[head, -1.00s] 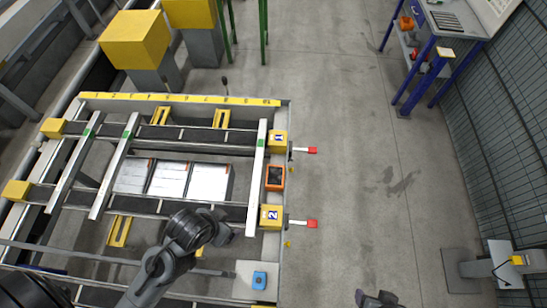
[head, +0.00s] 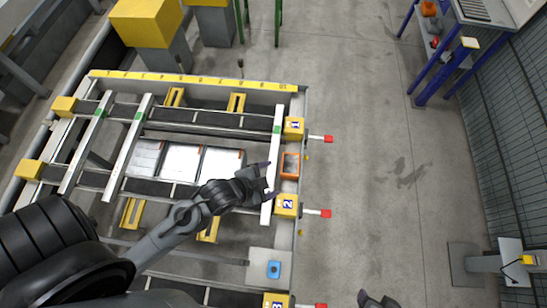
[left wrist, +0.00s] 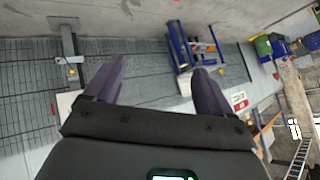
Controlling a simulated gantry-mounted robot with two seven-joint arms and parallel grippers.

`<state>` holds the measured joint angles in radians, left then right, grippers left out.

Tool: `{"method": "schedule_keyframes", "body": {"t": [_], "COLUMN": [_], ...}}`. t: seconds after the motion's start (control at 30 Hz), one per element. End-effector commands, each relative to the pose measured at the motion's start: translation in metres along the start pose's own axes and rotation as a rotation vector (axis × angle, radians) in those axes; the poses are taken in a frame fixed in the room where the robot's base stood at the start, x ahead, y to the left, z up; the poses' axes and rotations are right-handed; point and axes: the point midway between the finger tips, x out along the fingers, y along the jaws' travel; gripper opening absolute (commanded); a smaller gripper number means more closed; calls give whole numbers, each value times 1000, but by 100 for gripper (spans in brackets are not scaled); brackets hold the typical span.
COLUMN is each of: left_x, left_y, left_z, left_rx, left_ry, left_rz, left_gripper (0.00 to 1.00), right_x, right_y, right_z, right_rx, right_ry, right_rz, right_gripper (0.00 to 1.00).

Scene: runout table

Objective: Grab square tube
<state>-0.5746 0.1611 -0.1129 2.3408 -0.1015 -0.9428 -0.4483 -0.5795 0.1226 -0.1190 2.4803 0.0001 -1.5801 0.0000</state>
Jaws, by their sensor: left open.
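A pale square tube (head: 275,147) with a green mark lies across the runout table's right side in the head view. Two similar pale bars, a left one (head: 86,143) and another (head: 129,147), lie across its left part. My left gripper (head: 269,180) is open and empty. In the head view its fingertips overlap the right tube's lower half; I cannot tell its height above the tube. In the left wrist view the two fingers (left wrist: 158,82) stand apart, with no tube visible between them. My right gripper (head: 376,301) only partly shows at the bottom edge.
Silver blocks (head: 182,162) lie mid-table. An orange-framed box (head: 290,166) and yellow blocks line the table's right edge, with red-tipped levers (head: 327,139) sticking out. A blue device (head: 273,269) sits below.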

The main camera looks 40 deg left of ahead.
Motion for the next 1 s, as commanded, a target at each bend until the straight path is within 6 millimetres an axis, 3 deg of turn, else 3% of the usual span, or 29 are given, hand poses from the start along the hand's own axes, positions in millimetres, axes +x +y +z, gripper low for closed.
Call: {"method": "schedule_keyframes", "body": {"t": [0.17,0.27,0.47,0.7,0.8,1.0], "left_x": [56,93,158,213,230,253], "left_y": [10,19,24,-7,-26,-52], "left_z": [17,42,125,223,252,282], "left_rx": [337,555,921,1153,1213,1295], "left_ry": [218,355,584,665,654,620], "left_rz": [-77,-126,-206,-220,-214,-209], "left_gripper": [83,83,83,83,83,83], "right_x": [31,60,132,206,231,266], "right_y": [-1,-3,-6,-10,-11,-12], "right_z": [10,19,42,66,74,85], "right_rx": [-1,-1,0,2,3,3], "right_ry": [2,2,-1,-2,-2,-1], "right_rz": [0,-1,-2,-4,-5,-5], "right_gripper": [61,61,61,61,61,61]}}
